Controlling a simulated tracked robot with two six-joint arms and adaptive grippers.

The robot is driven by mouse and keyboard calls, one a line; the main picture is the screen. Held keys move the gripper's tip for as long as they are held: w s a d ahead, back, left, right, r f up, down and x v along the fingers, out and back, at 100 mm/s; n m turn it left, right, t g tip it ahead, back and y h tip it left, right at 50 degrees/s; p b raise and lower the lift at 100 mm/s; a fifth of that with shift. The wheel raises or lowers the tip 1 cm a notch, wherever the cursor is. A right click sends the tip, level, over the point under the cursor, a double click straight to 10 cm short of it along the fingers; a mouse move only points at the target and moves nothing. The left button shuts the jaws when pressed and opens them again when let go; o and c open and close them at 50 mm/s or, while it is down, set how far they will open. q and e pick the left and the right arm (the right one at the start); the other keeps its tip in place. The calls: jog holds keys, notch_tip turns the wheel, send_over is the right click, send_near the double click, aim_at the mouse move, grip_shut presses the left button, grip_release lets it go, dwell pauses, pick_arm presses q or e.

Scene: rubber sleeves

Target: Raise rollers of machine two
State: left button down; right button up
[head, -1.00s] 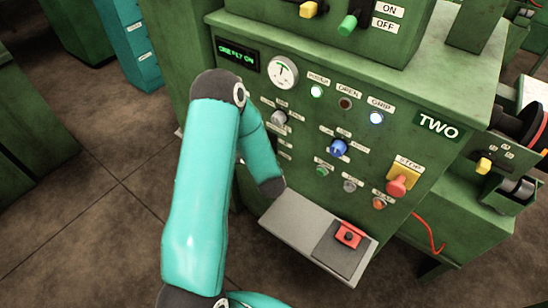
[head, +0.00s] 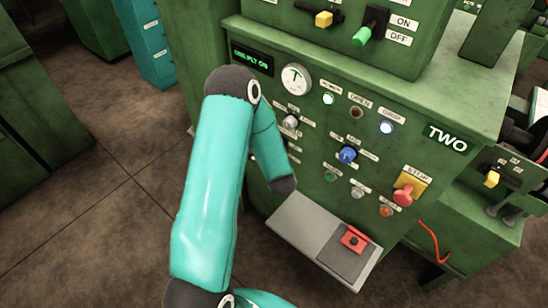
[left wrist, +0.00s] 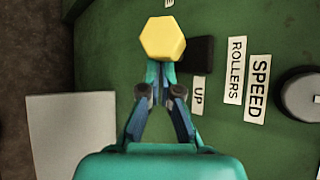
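Machine TWO (head: 447,138) is a green cabinet with a sloping panel of knobs, lamps and labels. In the left wrist view, a yellow hexagonal knob (left wrist: 163,39) with a dark stem stands beside labels reading UP, ROLLERS and SPEED. My left gripper (left wrist: 164,78) has its slim fingertips together just below the yellow knob, partly overlapped by it. I cannot tell if they touch. In the head view my teal left arm bends in front of the panel's left part, and its gripper is hidden. My right gripper is in neither view.
A red stop button (head: 404,195) sits at the panel's right. A grey shelf (head: 300,226) with a red switch (head: 355,239) juts out below. A grey knob (left wrist: 299,95) is right of the SPEED label.

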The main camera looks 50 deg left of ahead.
pick_arm(q)
jog(key=shift+a, duration=0.1)
notch_tip(320, 180, down, 4)
jog(key=w+d+b, duration=0.2)
jog(key=b, duration=0.1)
jog(key=s+d+r, duration=0.1)
jog(key=d+r, duration=0.5)
jog(key=r, duration=0.2)
jog(key=shift+s+d+r+p, duration=0.15)
jog(key=shift+d+r+p, duration=0.1)
jog(key=shift+p, duration=0.2)
